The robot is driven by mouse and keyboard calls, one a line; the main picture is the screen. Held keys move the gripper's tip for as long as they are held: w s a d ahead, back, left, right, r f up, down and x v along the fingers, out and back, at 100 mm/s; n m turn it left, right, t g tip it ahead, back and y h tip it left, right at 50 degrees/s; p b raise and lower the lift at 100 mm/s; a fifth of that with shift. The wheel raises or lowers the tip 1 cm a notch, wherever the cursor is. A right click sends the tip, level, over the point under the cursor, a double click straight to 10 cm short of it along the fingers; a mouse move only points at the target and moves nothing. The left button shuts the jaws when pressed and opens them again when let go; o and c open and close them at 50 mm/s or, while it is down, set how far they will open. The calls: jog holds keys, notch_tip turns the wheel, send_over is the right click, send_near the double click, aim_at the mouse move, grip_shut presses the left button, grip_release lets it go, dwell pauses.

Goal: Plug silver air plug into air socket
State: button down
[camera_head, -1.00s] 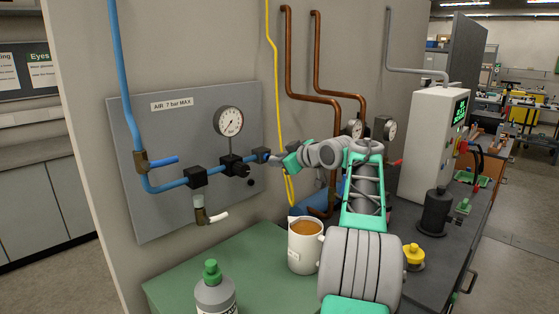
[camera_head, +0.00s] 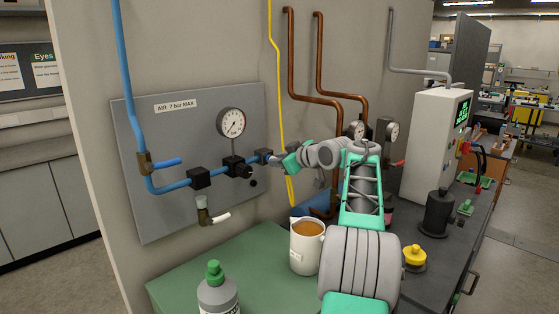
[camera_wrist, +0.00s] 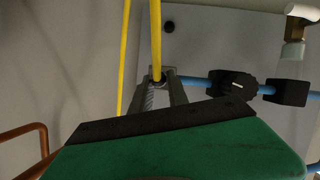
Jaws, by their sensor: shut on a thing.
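My gripper (camera_head: 279,162) is close against the socket's right side. In the wrist view my gripper (camera_wrist: 159,82) has its two fingers closed around a small silver plug (camera_wrist: 157,75) at the end of a yellow hose (camera_wrist: 155,40). The blue pipe side ends close to the right finger. The fingers hide much of the plug, and I cannot tell whether it is in the socket.
A pressure gauge (camera_head: 231,123) and black valve (camera_head: 236,168) sit left of the socket. A beaker of brown liquid (camera_head: 306,246) and a grey bottle (camera_head: 217,290) stand on the green bench below. Copper pipes (camera_head: 290,60) run down the wall at right.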

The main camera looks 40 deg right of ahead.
jog(key=shift+r, duration=0.1)
jog(key=c, duration=1.5)
grip_release()
jog(key=shift+w+a, duration=0.1)
jog(key=shift+w, duration=0.15)
jog(key=o, duration=0.8)
jog(key=shift+s, duration=0.1)
jog(key=shift+b+v, duration=0.45)
jog(key=shift+v, duration=2.05)
jog(key=b+v, duration=0.1)
jog(key=v, duration=0.6)
jog(key=shift+s, duration=0.4)
